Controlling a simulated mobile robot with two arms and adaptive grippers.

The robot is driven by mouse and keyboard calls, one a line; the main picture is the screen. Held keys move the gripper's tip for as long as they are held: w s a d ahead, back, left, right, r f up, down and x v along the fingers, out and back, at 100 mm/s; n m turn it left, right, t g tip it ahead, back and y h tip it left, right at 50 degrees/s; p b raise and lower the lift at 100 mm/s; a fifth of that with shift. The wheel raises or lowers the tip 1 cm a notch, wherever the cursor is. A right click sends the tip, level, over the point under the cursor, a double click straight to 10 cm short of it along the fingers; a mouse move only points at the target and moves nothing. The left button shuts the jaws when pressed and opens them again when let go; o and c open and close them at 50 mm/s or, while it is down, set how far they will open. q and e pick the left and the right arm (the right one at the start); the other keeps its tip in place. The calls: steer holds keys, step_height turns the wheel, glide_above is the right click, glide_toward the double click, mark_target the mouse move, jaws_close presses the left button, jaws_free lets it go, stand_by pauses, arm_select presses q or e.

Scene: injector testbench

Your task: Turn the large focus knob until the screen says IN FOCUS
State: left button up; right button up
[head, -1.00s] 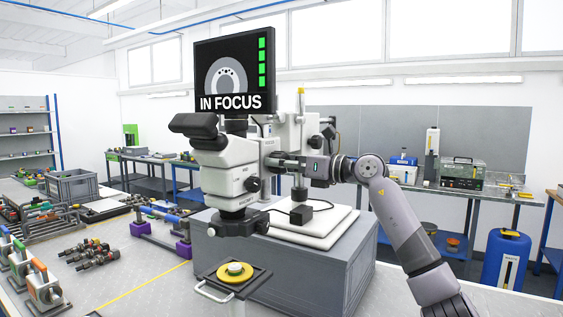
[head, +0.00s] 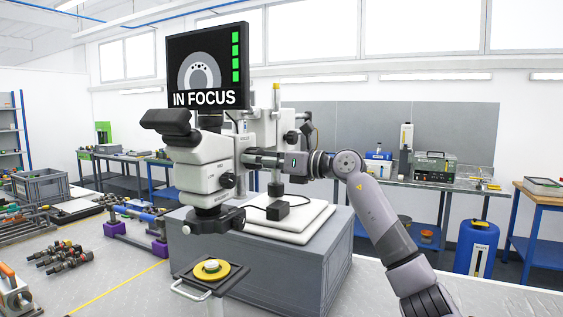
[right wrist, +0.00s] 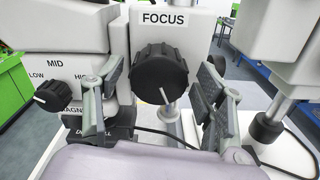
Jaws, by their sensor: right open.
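The screen (head: 207,66) on top of the microscope (head: 208,165) reads IN FOCUS, with a column of green bars at its right side. The large black focus knob (right wrist: 160,77) sits below the FOCUS label in the right wrist view. My right gripper (right wrist: 163,92) is open, with one finger on each side of the knob and visible gaps between. In the head view my right gripper (head: 258,158) is at the right side of the microscope, and hides the large knob there. My left gripper is not in view.
A smaller black knob (right wrist: 52,96) with LOW, MID and HIGH marks is left of the fingers. The microscope stands on a grey block (head: 265,255). A small stand with a yellow disc (head: 211,269) is in front.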

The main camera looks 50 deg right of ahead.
steer(key=v, duration=1.1)
steer(key=shift+s+r, duration=0.1)
stand_by(0.8)
stand_by(1.5)
